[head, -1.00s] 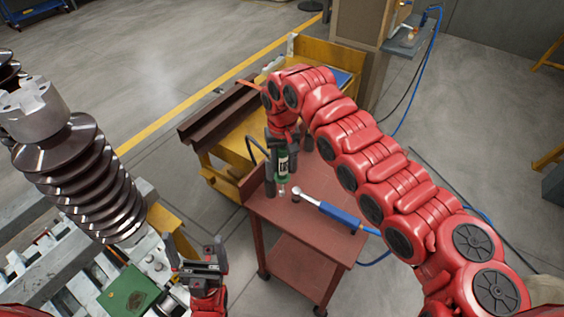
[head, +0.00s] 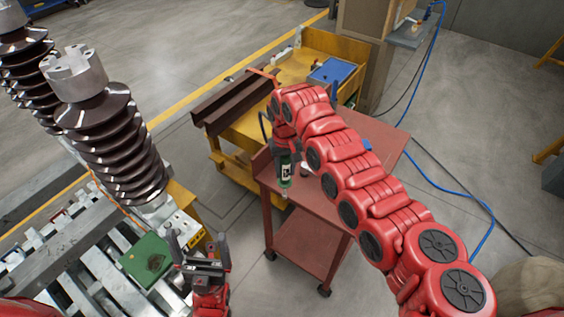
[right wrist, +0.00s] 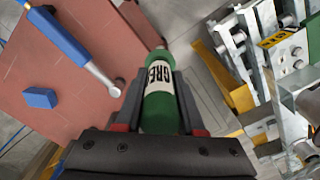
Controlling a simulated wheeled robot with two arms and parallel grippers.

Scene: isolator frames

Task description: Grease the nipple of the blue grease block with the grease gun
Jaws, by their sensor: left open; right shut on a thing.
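The grease gun (head: 286,172) has a green body with a white label and hangs nose down over the near-left part of the red cart. My right gripper (head: 284,152) is shut on it. In the right wrist view the green grease gun (right wrist: 158,104) sits between the fingers of this gripper (right wrist: 158,85). A small blue block (right wrist: 40,97) lies on the cart top, apart from the gun; I see no nipple on it. A blue patch behind my right arm (head: 367,145) may be this block. My left gripper (head: 198,250) is open and empty, near a green block.
The red cart (head: 385,132) also bears a blue-handled tool (right wrist: 75,40). A yellow cart (head: 235,135) with brown beams (head: 235,103) and a blue tray (head: 333,71) stands behind it. Ribbed brown insulators (head: 110,135) and the green block (head: 147,258) are at left.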

